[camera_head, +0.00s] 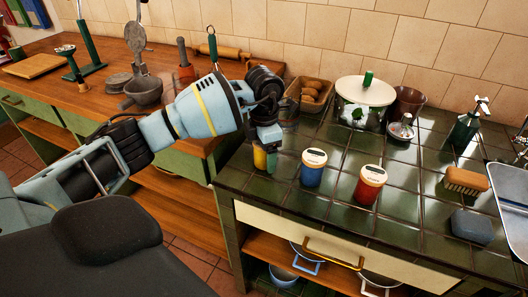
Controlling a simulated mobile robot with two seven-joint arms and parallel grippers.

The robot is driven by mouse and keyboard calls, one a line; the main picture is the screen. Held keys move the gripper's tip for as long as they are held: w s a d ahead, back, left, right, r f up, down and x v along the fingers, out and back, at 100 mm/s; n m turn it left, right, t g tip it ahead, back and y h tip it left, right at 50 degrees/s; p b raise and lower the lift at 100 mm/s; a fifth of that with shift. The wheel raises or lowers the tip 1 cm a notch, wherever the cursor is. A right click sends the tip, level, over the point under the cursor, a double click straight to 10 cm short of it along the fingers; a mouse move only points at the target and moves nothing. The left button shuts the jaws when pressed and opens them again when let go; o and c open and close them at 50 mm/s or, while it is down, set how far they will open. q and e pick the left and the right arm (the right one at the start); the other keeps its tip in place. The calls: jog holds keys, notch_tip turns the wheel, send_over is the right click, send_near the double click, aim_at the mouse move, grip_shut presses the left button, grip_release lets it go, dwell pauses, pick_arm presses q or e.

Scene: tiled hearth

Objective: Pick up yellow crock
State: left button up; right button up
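The yellow crock (260,158) stands on the dark green tiled counter (330,205), near its left front corner. It is mostly hidden by my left gripper (268,143), which points down over it from the upper left. The fingers are at the crock's upper part. I cannot tell whether they press on it or are only around it. My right gripper is not in view.
A blue crock (312,169) and a red crock (368,186), both white-lidded, stand right of the yellow one. Behind are a basket (318,88) and a large lidded pot (365,92). A brush (466,180) and a grey block (472,226) lie at right.

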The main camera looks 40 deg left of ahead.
pick_arm(q)
jog(key=c, duration=1.1)
jog(key=shift+c, duration=0.2)
jog(key=shift+r, duration=0.1)
jog(key=shift+r, duration=0.8)
jog(key=shift+d+r, duration=0.15)
jog(key=shift+r, duration=0.8)
jog(key=s+d, duration=0.2)
jog(key=d, duration=0.2)
jog(key=s+d+r, duration=0.1)
jog(key=s+d, duration=0.2)
jog(key=d, duration=0.2)
jog(key=s+d, duration=0.2)
jog(key=d, duration=0.2)
jog(key=shift+s+d+r+b, duration=0.15)
jog(key=shift+s+d+b, duration=0.15)
jog(key=shift+s+d, duration=0.1)
